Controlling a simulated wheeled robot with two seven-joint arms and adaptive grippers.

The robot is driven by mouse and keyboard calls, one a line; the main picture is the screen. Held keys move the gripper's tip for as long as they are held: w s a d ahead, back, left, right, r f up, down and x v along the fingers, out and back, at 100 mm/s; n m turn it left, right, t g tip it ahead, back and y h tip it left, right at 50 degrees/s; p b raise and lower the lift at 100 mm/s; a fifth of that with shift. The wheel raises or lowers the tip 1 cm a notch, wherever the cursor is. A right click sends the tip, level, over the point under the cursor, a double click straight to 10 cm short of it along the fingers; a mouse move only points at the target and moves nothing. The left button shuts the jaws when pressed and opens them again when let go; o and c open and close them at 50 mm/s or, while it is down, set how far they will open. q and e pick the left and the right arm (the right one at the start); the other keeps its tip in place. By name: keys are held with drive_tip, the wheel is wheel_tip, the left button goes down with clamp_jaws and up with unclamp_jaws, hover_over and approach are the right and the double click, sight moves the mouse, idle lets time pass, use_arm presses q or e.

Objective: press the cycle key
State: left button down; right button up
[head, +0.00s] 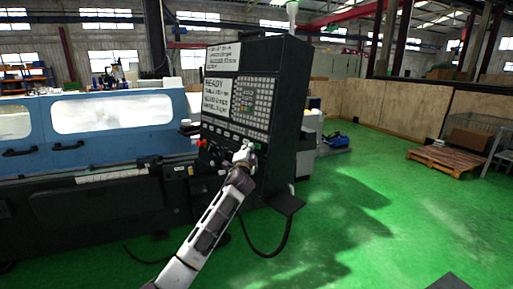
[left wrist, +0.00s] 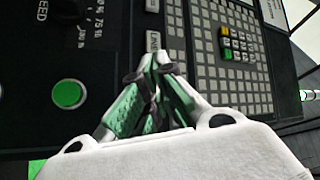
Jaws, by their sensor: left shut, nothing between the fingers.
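The dark control panel (head: 268,138) stands upright and fills most of the left wrist view. My left gripper (head: 243,150) is shut and empty in front of the panel's lower part. In the left wrist view its fingertips (left wrist: 155,60) overlap a column of white labelled keys (left wrist: 153,39); I cannot tell whether they touch. A large round green button (left wrist: 68,94) lies left of the fingers. No label reading cycle is legible, and the fingers hide part of the panel. My right gripper is not in view.
The screen (head: 217,97) reads READY. A red knob (head: 202,143) sits at the panel's lower left. A keypad (left wrist: 203,60) lies right of the fingers. The blue grinder (head: 100,130) stands left of the panel. Green floor (head: 370,210) is open at the right.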

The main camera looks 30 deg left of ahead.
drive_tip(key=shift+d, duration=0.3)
use_arm(q)
drive_tip(key=shift+w+d, duration=0.1)
drive_tip(key=shift+w, duration=0.25)
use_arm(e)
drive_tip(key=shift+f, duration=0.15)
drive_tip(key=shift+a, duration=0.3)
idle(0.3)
